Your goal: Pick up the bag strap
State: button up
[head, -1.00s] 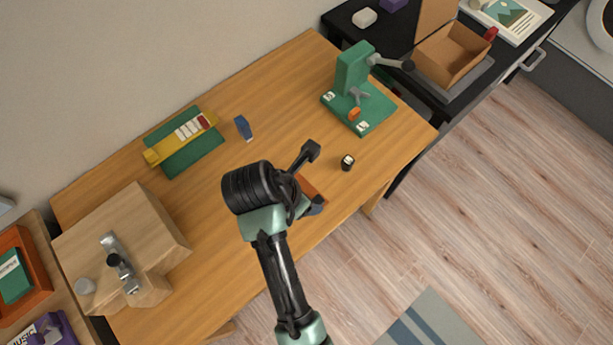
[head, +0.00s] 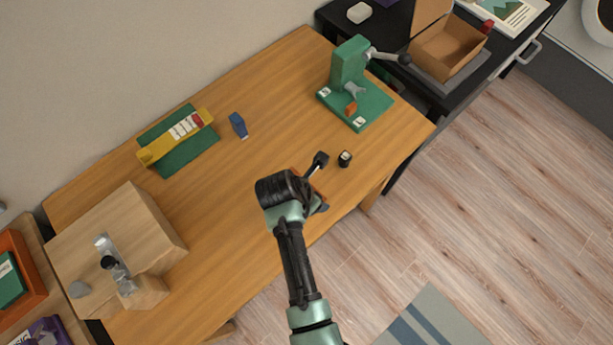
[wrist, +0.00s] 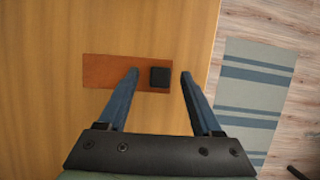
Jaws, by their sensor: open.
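The bag strap, a flat orange-brown strip (wrist: 108,72), lies on the wooden table near its edge in the wrist view. A small black square piece (wrist: 159,77) sits at its right end. My gripper (wrist: 160,73) is open, with its two blue fingers either side of the black piece and apart from it. The left finger overlaps the strip in the picture. I cannot tell how high the fingertips are above the table. In the head view only a sliver of the strap (head: 320,193) shows; my arm hides the rest.
A small dark round item (head: 345,158) stands close by. A green stand (head: 350,62), a blue block (head: 238,125), a yellow bar (head: 158,150) on a green mat and a wooden block (head: 120,220) are farther off. The table's middle is clear.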

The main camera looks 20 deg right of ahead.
jog(key=shift+f, duration=0.1)
grip_shut()
dwell(0.3)
